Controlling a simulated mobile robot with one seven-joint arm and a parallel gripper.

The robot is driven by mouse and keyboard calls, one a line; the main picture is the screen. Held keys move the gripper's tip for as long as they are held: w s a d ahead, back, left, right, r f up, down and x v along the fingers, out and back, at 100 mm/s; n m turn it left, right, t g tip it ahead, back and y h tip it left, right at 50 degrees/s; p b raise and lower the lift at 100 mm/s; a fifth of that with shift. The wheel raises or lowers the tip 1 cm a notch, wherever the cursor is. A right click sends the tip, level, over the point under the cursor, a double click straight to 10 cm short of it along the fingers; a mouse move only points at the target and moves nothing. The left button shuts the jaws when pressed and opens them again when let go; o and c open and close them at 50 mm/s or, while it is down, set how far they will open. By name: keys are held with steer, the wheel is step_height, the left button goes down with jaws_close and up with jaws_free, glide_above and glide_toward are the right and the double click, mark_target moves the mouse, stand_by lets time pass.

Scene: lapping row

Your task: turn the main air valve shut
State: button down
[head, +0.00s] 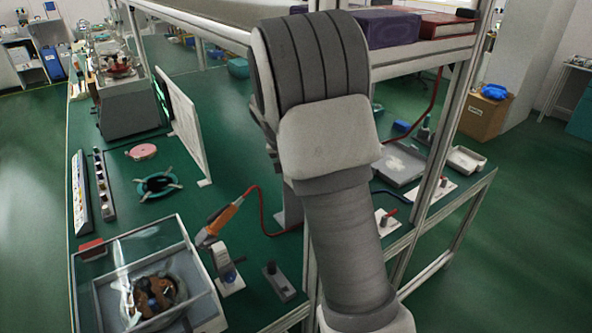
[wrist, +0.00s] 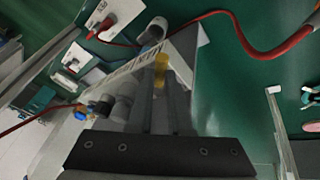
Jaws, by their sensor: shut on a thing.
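In the wrist view, a small yellow handle (wrist: 160,68) stands upright in front of a pale grey post or box. It looks like the lever of the main air valve, but the valve body is mostly hidden behind my fingers. My gripper (wrist: 162,88) reaches up from the bottom of the wrist view, with its narrow fingers close together on the yellow handle. In the head view my arm covers the middle of the bench, and the gripper and the yellow handle are hidden behind it.
A red hose (wrist: 235,25) curves across the green bench. A clear-covered box (head: 150,275) stands at front left. A shelf post (head: 455,130) rises right of my arm.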

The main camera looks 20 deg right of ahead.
steer(key=c, duration=0.8)
jaws_free()
steer(key=shift+c, duration=0.2)
steer(key=v, duration=1.2)
